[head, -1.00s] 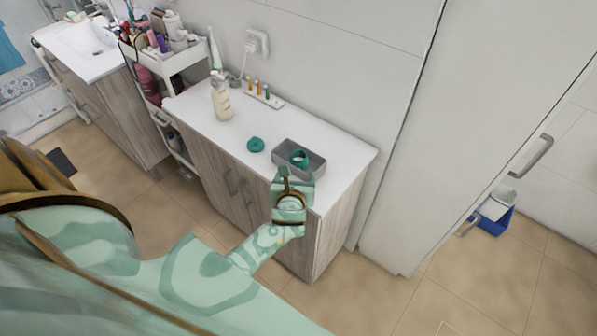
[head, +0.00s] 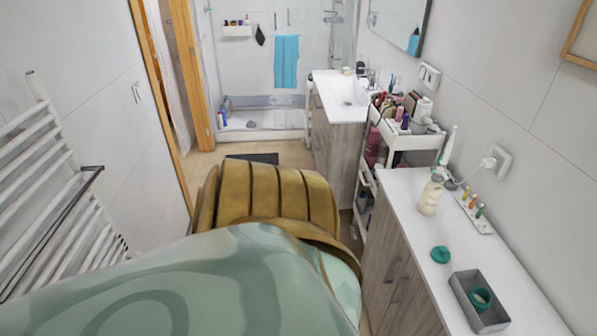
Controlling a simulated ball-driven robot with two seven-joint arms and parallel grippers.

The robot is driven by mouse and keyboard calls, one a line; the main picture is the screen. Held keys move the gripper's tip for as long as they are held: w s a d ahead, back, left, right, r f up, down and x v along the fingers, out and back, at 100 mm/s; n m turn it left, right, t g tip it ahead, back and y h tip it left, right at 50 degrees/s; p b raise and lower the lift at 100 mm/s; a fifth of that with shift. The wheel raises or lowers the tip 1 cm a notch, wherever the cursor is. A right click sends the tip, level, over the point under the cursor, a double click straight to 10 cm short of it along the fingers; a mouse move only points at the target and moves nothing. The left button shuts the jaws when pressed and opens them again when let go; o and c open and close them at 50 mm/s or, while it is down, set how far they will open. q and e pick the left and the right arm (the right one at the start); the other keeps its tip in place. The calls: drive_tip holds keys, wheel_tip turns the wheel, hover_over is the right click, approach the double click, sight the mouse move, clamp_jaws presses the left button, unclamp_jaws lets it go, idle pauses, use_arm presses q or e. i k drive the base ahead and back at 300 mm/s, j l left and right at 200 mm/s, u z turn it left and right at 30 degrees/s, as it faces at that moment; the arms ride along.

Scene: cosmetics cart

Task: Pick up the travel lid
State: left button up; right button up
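A small round teal piece (head: 440,254), which looks like a lid, lies flat on the white countertop at the lower right of the head view. A teal ring-shaped piece (head: 481,299) sits inside a grey open tray (head: 462,304) closer to me on the same counter. I cannot tell for certain which of the two is the travel lid. Neither of my grippers is in view. A large part of my own body fills the lower middle and left.
A cream pump bottle (head: 430,196), a charging electric toothbrush (head: 447,146) and a white holder with small coloured brushes (head: 474,211) stand farther back on the counter. A cosmetics cart (head: 405,140) stands beyond, beside a sink cabinet (head: 338,140). A towel radiator (head: 50,190) is at left.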

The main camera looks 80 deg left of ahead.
sight(442, 255)
drive_tip(key=u, duration=1.5)
